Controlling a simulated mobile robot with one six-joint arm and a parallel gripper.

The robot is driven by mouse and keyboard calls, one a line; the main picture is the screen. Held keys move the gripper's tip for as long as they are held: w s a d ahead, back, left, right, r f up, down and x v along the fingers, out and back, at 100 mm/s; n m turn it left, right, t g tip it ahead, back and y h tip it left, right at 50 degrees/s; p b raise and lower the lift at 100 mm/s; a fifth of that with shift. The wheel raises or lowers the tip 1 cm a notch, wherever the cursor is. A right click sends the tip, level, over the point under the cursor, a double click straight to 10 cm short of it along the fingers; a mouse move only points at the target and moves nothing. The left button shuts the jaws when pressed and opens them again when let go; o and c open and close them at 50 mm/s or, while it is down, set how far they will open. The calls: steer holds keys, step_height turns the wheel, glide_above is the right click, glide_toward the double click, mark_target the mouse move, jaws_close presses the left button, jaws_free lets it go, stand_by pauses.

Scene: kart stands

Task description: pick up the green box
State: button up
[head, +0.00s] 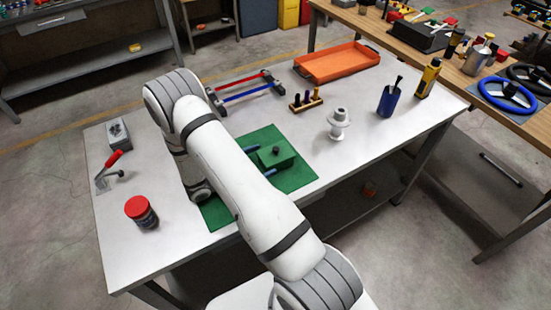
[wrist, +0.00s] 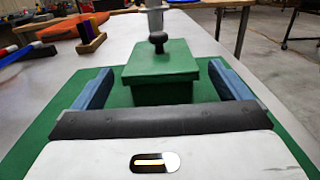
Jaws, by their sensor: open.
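The green box (head: 278,157) has a lid with a small black knob on top and stands on a green mat (head: 297,181) on the white table. In the wrist view the green box (wrist: 160,72) stands straight ahead, between and a little beyond the two blue fingers of my gripper (wrist: 161,85). My gripper is open, with a finger on either side of the box and a gap to each. In the head view my arm hides most of the gripper; only its blue fingers (head: 261,160) show beside the box.
Behind the box are a grey flanged part (head: 338,124), a small wooden holder with pegs (head: 306,100), an orange tray (head: 337,62) and a red-and-blue rod frame (head: 246,92). The table's right front is clear.

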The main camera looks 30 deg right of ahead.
mark_target(276, 159)
steer(key=shift+d+p, duration=0.35)
steer(key=shift+d, duration=1.5)
steer(key=c, duration=1.1)
steer(key=shift+r, duration=0.15)
